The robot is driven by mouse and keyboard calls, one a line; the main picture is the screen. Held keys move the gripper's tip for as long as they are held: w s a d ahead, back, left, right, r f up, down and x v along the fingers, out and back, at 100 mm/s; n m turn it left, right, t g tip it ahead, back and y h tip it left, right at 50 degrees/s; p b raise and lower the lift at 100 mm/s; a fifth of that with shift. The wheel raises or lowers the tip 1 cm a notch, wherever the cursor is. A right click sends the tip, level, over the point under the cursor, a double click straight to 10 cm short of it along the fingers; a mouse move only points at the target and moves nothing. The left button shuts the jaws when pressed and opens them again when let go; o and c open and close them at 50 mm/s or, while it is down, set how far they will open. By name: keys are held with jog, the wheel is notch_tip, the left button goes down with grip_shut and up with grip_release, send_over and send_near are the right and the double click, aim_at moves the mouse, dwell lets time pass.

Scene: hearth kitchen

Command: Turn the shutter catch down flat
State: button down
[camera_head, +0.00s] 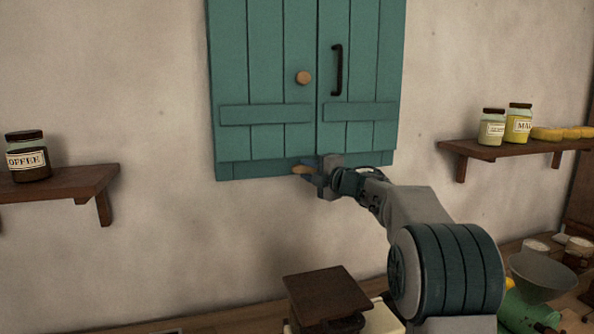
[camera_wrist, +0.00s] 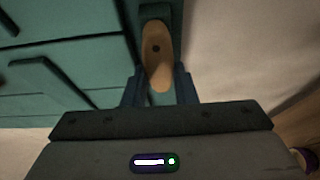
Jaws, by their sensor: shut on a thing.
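The teal shutter (camera_head: 262,140) is closed on the wall, its two leaves meeting in the middle. The tan wooden catch (camera_head: 299,169) is at the shutter's bottom edge near the seam, partly hidden by my gripper. In the wrist view the catch (camera_wrist: 155,45) shows a dark pivot in its upper part, with its lower end between my fingers. My gripper (camera_head: 311,174) is shut on that end, with one blue finger on each side in the wrist view (camera_wrist: 159,88). The catch's exact angle is hard to tell in the head view.
A round wooden knob (camera_head: 303,78) and a black handle (camera_head: 337,70) stick out above. Shelves with jars flank the shutter at left (camera_head: 60,183) and right (camera_head: 510,148). A brown-topped object (camera_head: 326,292) stands on the counter below.

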jog(key=shift+f, duration=0.15)
jog(key=c, duration=1.2)
grip_release()
jog(key=shift+o, duration=0.2)
jog(key=shift+s, duration=0.1)
jog(key=b+v, duration=0.3)
jog(key=v, duration=1)
jog(key=shift+s+d, duration=0.25)
